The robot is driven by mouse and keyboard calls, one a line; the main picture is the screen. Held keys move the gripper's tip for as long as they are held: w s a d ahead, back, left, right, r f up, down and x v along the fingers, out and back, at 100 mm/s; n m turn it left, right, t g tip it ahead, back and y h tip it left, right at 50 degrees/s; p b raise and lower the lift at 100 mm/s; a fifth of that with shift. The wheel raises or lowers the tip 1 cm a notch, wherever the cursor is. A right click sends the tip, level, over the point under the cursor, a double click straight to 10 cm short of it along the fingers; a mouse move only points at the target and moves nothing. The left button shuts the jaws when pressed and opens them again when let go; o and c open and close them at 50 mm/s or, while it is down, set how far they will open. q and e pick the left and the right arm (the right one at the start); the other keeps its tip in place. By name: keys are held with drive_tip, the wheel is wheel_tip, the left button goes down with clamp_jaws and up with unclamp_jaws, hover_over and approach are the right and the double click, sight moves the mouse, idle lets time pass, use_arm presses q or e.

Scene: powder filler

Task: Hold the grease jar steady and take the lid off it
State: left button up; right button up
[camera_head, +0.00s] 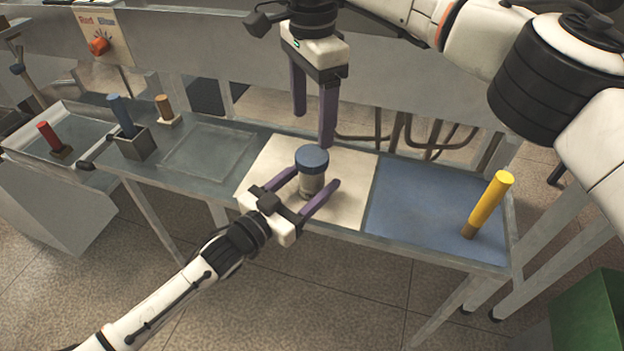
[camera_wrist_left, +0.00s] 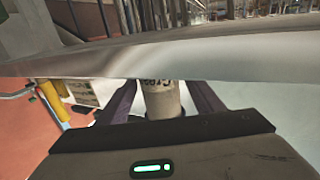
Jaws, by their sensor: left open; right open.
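The grease jar (camera_head: 311,184) is a grey jar with a blue lid (camera_head: 312,157), standing upright on the pale mat (camera_head: 262,168). My left gripper (camera_head: 313,179) is open, coming in from the near side, with one purple finger on each side of the jar. In the left wrist view the jar (camera_wrist_left: 163,100), with dark lettering, shows between the open fingers (camera_wrist_left: 162,100); its lid is not visible there. I cannot tell if either finger touches it. My right gripper (camera_head: 313,126) is open, pointing down just above the lid, apart from it and empty.
A yellow cylinder (camera_head: 489,203) stands on the blue mat (camera_head: 415,205) at right. Blue-handled (camera_head: 121,114), orange-handled (camera_head: 164,108) and red-handled (camera_head: 50,137) items stand at left. A Red/Blue switch panel (camera_head: 104,36) is at back left. A green bin (camera_head: 588,312) sits at lower right.

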sight(312, 155)
use_arm(q)
drive_tip(key=shift+w, duration=0.1)
clamp_jaws()
use_arm(e)
drive_tip(key=m, duration=0.9)
drive_tip(key=shift+m, duration=0.3)
drive_tip(key=m, duration=0.8)
drive_tip(key=shift+m, duration=0.3)
drive_tip(key=m, duration=0.8)
drive_tip(key=shift+m, duration=0.3)
drive_tip(key=shift+f, duration=4)
